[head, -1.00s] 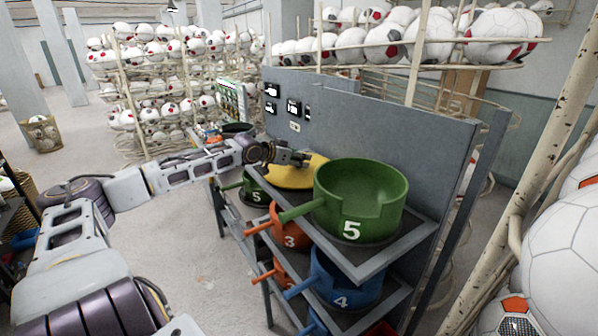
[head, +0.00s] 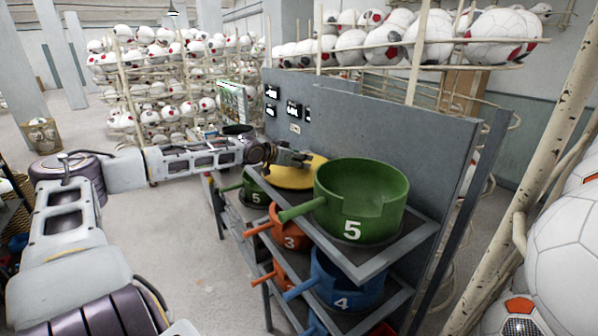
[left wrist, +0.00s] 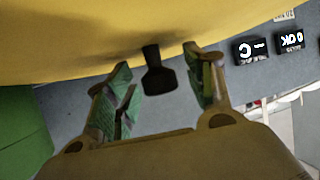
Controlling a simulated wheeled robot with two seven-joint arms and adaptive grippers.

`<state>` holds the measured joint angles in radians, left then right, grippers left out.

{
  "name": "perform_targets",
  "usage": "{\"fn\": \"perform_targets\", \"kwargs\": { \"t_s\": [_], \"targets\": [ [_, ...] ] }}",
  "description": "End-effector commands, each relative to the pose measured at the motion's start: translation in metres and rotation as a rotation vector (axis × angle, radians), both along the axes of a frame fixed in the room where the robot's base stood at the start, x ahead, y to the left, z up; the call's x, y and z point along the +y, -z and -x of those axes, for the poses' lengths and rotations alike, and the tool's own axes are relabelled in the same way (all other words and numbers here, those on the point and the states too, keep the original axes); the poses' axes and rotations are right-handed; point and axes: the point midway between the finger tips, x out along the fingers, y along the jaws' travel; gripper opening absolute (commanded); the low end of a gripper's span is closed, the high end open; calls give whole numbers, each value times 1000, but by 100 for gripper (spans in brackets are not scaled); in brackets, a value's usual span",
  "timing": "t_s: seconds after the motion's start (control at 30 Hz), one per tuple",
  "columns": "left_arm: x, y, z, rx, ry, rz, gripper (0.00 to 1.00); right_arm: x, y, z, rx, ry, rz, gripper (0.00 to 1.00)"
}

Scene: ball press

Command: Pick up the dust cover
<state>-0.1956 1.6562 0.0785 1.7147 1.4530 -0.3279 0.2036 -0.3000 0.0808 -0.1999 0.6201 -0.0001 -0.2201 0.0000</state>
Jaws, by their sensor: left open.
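A yellow round cover (head: 293,178), which looks like the dust cover, lies on the top shelf of the rack, behind the green pot. In the left wrist view the yellow surface (left wrist: 120,30) fills the top, and a black knob (left wrist: 157,78) shows between the fingers. My left gripper (head: 297,158) is at the cover in the head view, overlapping its far left part. In the left wrist view my left gripper (left wrist: 156,75) is open, with one green-padded finger on each side of the knob. I cannot tell whether the fingers touch it. My right gripper is out of view.
A large green pot (head: 362,190) marked 5 stands right of the cover. Orange pots (head: 284,228) and a blue pot (head: 345,280) are on lower shelves. A grey panel (head: 370,120) rises behind. Ball racks stand at the back. Open floor (head: 180,250) lies left.

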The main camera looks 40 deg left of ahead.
Motion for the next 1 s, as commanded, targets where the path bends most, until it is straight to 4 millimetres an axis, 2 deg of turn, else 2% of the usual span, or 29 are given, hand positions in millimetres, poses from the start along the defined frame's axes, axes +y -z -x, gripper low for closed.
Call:
{"fn": "perform_targets", "kwargs": {
  "t_s": [0.37, 0.47, 0.8, 1.0],
  "targets": [
    [0, 0, 0, 0, 0, 0, 54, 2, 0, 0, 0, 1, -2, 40],
    [0, 0, 0, 0, 0, 0, 43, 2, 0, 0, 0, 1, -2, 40],
    [0, 0, 0, 0, 0, 0, 0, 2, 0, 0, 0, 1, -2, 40],
    [0, -2, 0, -3, 0, 0, 0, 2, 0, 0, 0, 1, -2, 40]
  ]
}}
